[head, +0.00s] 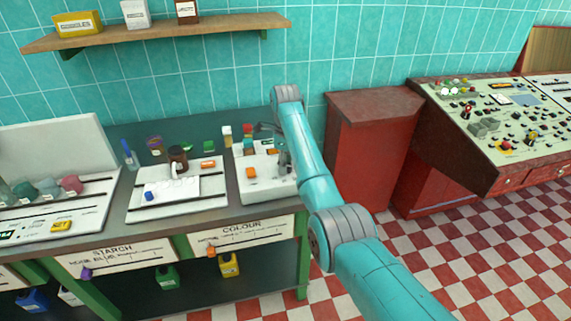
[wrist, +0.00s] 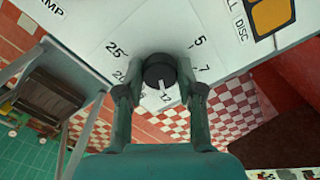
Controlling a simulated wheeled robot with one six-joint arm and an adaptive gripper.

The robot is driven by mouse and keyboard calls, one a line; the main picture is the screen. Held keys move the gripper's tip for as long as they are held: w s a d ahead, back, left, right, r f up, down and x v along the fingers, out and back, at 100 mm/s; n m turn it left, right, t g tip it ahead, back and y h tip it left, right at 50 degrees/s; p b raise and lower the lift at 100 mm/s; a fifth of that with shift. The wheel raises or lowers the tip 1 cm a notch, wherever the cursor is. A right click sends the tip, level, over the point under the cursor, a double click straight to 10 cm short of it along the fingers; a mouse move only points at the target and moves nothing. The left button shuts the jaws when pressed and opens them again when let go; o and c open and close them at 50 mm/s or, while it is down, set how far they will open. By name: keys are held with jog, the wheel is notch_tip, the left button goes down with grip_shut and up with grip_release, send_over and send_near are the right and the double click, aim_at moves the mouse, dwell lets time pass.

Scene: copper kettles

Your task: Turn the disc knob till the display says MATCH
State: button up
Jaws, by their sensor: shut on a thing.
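The disc knob (wrist: 158,68) is a round black knob on a white panel (wrist: 95,22), with a dial of numbers around it. A white pointer mark on the knob is aimed toward the 12 at the bottom of the wrist view. My gripper (wrist: 160,92) has one finger on each side of the knob and is shut on it. In the head view my gripper (head: 284,160) is at the right end of the white machine (head: 262,185) above the COLOUR label, and the knob cannot be made out there. I cannot read any display or see MATCH.
An orange square button (wrist: 270,14) sits beside lettering ending in DISC. It also shows in the head view (head: 251,172). Left of the machine is a white tray (head: 178,207) with a dark jar (head: 178,153). A red cabinet (head: 370,150) stands right of the bench.

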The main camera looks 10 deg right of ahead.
jog(key=shift+m, duration=0.4)
jog(key=o, duration=1.2)
jog(key=shift+c, duration=0.2)
notch_tip(320, 180, up, 8)
jog(key=shift+f, duration=0.25)
